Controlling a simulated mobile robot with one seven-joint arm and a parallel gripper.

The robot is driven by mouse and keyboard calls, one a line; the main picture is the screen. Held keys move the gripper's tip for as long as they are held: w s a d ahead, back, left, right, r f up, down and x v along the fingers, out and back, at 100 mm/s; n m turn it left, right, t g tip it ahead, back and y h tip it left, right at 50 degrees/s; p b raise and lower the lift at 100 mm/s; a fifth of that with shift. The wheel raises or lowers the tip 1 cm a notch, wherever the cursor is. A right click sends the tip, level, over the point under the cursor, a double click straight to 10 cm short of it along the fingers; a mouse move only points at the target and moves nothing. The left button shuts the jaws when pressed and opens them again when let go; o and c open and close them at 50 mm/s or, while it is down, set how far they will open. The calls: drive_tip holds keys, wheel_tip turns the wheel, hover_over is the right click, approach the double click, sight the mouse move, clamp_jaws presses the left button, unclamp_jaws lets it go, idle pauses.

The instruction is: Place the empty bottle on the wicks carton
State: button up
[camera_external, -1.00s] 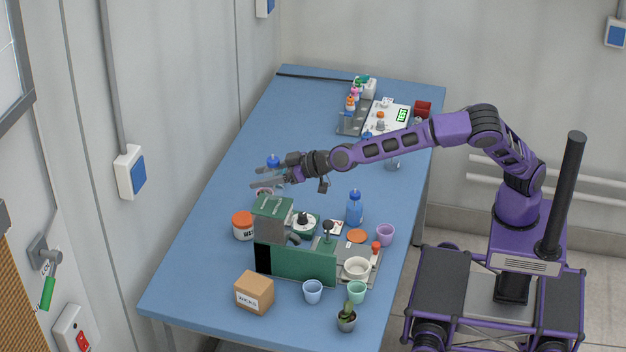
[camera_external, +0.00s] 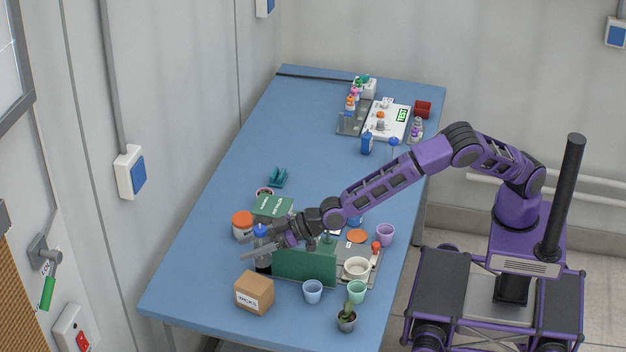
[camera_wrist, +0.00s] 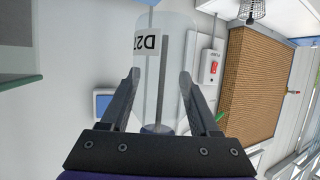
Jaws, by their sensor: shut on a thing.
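The empty bottle, clear with a blue cap (camera_external: 261,231), is held between the fingers of my gripper (camera_external: 262,250); its lower part is partly hidden by the fingers in the external view. In the wrist view the clear bottle (camera_wrist: 175,65) fills the gap between both fingers (camera_wrist: 160,90) and has a white label reading "D27" or similar. The wicks carton (camera_external: 254,294), a brown cardboard box with a white label, stands on the table just in front of my gripper. The bottle is behind the carton's back edge and above the table; its exact height is unclear.
A green panel (camera_external: 304,266) stands right beside my gripper. An orange-lidded jar (camera_external: 242,226) is to its left. A blue cup (camera_external: 313,291), a mint cup (camera_external: 357,292) and a potted plant (camera_external: 346,318) stand right of the carton. The table's left front is clear.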

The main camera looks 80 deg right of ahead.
drive_tip(key=shift+f+b, duration=0.5)
drive_tip(key=shift+f, duration=3.95)
drive_tip(key=o, duration=1.3)
drive_tip(key=shift+r, duration=0.1)
drive_tip(key=shift+o, duration=0.2)
drive_tip(key=shift+r, duration=0.15)
drive_tip(key=shift+r+p, duration=0.15)
drive_tip(key=shift+p, duration=0.2)
drive_tip(key=v, duration=1.2)
drive_tip(key=shift+a, duration=0.1)
